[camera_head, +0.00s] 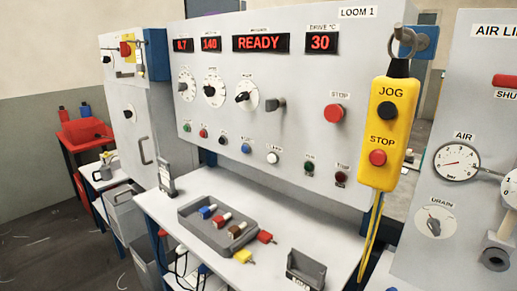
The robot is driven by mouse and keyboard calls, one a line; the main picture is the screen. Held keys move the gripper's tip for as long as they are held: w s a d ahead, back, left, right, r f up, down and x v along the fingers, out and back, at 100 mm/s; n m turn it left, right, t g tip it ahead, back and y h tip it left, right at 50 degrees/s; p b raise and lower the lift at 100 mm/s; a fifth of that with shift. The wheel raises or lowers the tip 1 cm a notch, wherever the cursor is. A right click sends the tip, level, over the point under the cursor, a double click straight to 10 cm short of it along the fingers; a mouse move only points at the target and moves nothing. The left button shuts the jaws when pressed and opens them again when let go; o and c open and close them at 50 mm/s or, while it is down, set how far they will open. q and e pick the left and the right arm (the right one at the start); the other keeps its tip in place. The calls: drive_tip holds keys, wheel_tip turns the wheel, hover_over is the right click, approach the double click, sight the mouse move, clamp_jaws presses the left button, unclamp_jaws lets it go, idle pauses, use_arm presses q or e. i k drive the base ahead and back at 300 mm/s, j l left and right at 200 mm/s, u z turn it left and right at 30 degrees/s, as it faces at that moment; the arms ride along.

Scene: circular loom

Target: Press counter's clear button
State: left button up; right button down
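The grey Loom 1 panel (300,85) fills the middle of the view. Red digital displays along its top read 8.7, 140 (210,44), READY (262,43) and 30. Neither of my grippers is in view.
A yellow JOG/STOP pendant (388,133) hangs before the panel's right side. Below, a white shelf (190,258) holds a grey tray (190,223) of coloured plugs, a small grey bin (305,270) and an upright grey device (166,176). An air panel (480,110) stands right.

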sight(271, 157)
drive_tip(key=i+j+z, duration=0.1)
drive_tip(key=i+j, duration=0.15)
drive_tip(key=i+j+z, duration=0.1)
drive_tip(key=j, duration=0.4)
drive_tip(key=i+j, duration=0.3)
drive_tip(key=i+j+z, duration=0.05)
drive_tip(key=j, duration=0.05)
